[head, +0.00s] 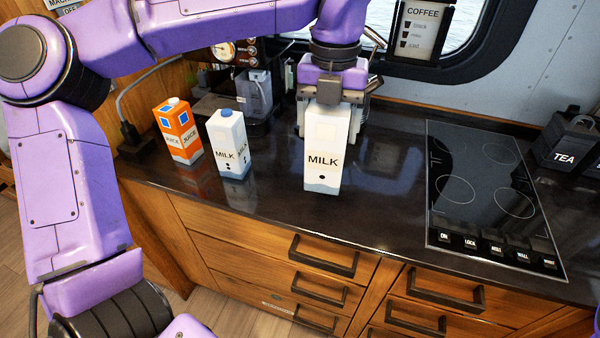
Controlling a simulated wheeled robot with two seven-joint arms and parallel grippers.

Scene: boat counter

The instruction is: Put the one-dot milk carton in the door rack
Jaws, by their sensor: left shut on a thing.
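My left gripper (329,108) comes down from above and is shut on a white milk carton (323,160) with a grey-blue base. One dark dot shows under the word MILK on its front. The carton is upright over the counter; I cannot tell whether its base touches the surface. A second milk carton (227,148) with a blue cap stands to the left; its dot marks are too small to count surely. The door rack is not in view. My right gripper is not in view.
An orange juice carton (178,134) stands at the left, by the coffee machine (244,95). A black cooktop (485,190) lies to the right, with a tea tin (565,150) beyond it. The dark counter (385,205) is clear between carton and cooktop. Wooden drawers (285,255) are below.

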